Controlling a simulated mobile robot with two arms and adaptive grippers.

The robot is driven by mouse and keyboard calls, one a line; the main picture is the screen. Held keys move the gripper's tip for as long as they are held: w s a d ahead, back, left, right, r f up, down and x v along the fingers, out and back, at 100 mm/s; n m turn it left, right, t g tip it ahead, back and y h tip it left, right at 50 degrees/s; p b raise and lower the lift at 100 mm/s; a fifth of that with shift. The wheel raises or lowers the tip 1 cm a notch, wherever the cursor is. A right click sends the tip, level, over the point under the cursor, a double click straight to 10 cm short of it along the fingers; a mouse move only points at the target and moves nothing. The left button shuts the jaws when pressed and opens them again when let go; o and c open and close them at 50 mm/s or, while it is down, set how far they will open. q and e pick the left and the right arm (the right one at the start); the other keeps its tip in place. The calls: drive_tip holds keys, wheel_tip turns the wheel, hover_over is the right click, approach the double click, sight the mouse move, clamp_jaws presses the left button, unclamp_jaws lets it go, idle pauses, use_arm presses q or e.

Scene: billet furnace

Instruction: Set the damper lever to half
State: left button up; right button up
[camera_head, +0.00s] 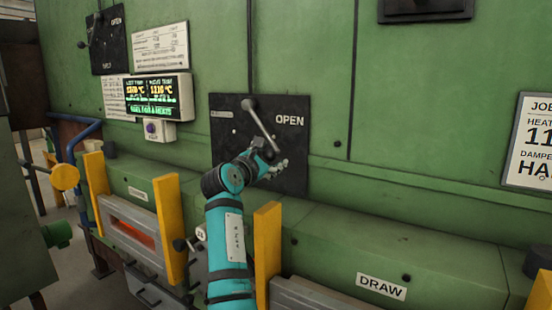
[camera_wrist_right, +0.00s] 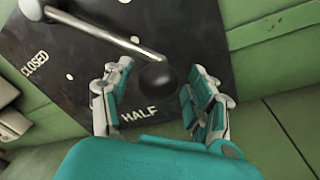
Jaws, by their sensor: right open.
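The damper lever (camera_head: 263,127) is a pale metal rod on a black plate (camera_head: 230,150) marked OPEN on its right. Its pivot is at the plate's upper middle, and the rod slants down to the right. In the wrist view the lever's rod (camera_wrist_right: 105,35) ends in a black ball knob (camera_wrist_right: 158,75) close to the HALF label, with CLOSED at the left. My right gripper (camera_head: 274,168) is open at the rod's lower end, hiding the knob in the head view. In the wrist view its fingers (camera_wrist_right: 155,95) stand on both sides of the knob; contact cannot be told. My left gripper is out of view.
A lit display (camera_head: 158,98) and a job card (camera_head: 532,140), partly cut off, are on the green wall. Another black lever plate (camera_head: 108,45) is at upper left. Yellow posts (camera_head: 267,250) and a green ledge marked DRAW (camera_head: 381,287) stand out below the lever plate.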

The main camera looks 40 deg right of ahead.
drive_tip(key=shift+s+a+r, duration=0.1)
drive_tip(key=shift+a+r, duration=0.1)
drive_tip(key=shift+c, duration=0.7)
drive_tip(key=shift+d+f, duration=0.1)
clamp_jaws()
drive_tip(key=shift+f, duration=0.1)
